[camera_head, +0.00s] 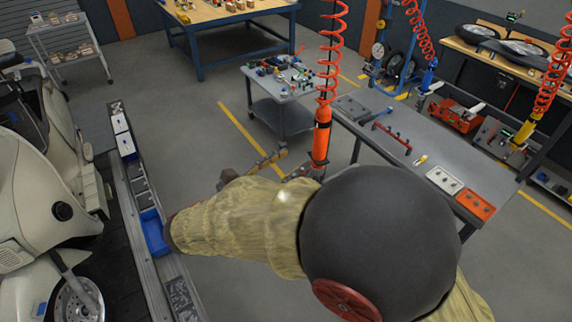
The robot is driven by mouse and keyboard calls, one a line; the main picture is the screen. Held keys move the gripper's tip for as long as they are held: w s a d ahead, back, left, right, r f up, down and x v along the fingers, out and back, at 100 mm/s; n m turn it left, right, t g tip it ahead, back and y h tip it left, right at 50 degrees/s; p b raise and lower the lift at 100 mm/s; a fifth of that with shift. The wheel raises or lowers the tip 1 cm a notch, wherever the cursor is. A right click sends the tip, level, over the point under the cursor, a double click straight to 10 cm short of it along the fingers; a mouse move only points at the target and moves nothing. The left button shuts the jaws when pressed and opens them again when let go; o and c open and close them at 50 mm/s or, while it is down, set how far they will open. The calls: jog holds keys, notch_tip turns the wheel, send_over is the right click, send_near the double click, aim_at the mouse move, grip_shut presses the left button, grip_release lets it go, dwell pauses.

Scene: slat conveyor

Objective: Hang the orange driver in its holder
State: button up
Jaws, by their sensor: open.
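The orange driver (321,138) hangs upright below a red coiled hose (330,55), in the middle of the camera_head view. A grey piece sits at its lower end; I cannot tell whether this belongs to the driver or to a holder. My gripper (288,163) is just left of the driver's lower end, partly hidden behind my tan-sleeved arm. It is open, with a yellowish finger showing. Whether it touches the driver cannot be told. I cannot pick out the orange driver's holder for certain.
A grey workbench (385,150) with an orange block (475,205) runs along the right. A blue driver (429,76) and a yellow driver (524,131) hang from coils there. A small cart (285,90) stands behind the orange driver. The conveyor (122,185) with scooters is at left.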

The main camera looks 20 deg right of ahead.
aim_at(315, 147)
jog(key=x, duration=0.6)
jog(key=shift+d+b, duration=0.3)
jog(key=shift+b, duration=0.05)
jog(key=shift+p+x, duration=0.35)
jog(key=shift+x, duration=0.85)
jog(key=shift+w, duration=0.1)
jog(key=shift+c, duration=0.9)
grip_shut()
